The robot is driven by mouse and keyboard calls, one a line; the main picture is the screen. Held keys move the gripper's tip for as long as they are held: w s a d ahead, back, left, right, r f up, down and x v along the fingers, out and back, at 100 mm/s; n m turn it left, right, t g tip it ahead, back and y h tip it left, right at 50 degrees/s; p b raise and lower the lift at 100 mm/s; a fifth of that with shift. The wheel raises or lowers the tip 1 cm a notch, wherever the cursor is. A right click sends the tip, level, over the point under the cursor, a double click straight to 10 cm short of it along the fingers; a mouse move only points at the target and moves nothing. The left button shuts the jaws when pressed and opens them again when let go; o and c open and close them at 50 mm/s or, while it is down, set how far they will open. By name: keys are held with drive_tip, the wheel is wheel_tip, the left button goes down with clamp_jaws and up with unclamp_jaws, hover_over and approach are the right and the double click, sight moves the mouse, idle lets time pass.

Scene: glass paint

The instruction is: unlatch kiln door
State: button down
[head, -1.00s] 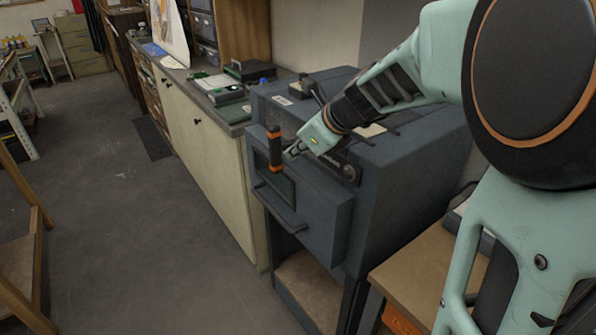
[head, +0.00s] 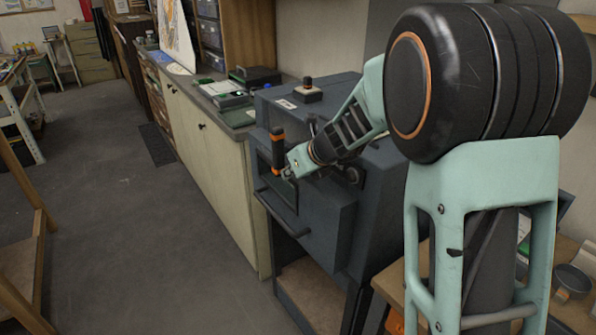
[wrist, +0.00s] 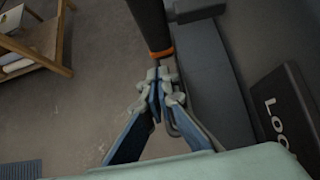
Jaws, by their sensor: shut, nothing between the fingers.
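The kiln (head: 330,228) is a dark blue-grey box with its door on the left front. The door looks closed. The latch handle (head: 277,148) stands upright on the door, black with orange bands; its lower part also shows in the wrist view (wrist: 149,22). My gripper (head: 285,173) is at the handle's lower end, in front of the door. In the wrist view the fingertips of my gripper (wrist: 163,86) are together just below the orange band, with nothing visibly held. I cannot tell whether they touch the handle or its metal stem.
A horizontal bar (head: 278,214) sticks out low on the door. A cream cabinet (head: 212,160) with a cluttered top adjoins the kiln on the left. A wooden table (head: 402,278) is at the right. The grey floor (head: 125,240) left of the kiln is clear.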

drive_tip(key=shift+w+a+r, duration=0.1)
drive_tip(key=shift+w+a, duration=0.6)
drive_tip(key=shift+w, duration=0.35)
drive_tip(key=shift+f+b, duration=0.25)
drive_tip(key=shift+b, duration=0.55)
